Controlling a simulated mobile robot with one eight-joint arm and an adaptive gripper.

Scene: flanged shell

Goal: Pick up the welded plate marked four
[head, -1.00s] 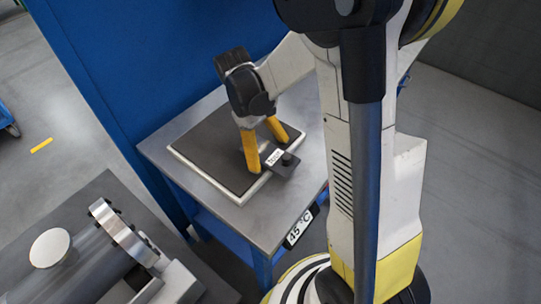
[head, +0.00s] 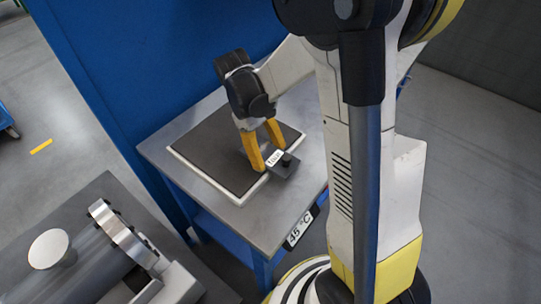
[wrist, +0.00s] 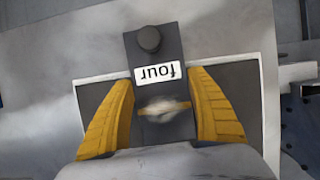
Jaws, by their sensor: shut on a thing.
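The welded plate marked four (head: 286,170) is a small dark grey plate with a round knob and a white label. In the wrist view the plate (wrist: 174,48) has its label "four" upside down, and a pale, blurred raised strip crosses it lower down. My gripper (head: 271,155) reaches down from above with two yellow fingers. In the wrist view my gripper (wrist: 162,80) has one finger on each side of the plate, shut on it. The plate is at the front right edge of a dark pad with a white border (head: 205,140); I cannot tell whether it touches the pad.
The pad lies on a grey metal table (head: 235,220) with a "45 °C" sign (head: 299,229) on its front edge. A blue panel (head: 150,70) rises behind. A grey flanged cylinder (head: 122,236) lies on a bench at front left. The pad is otherwise bare.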

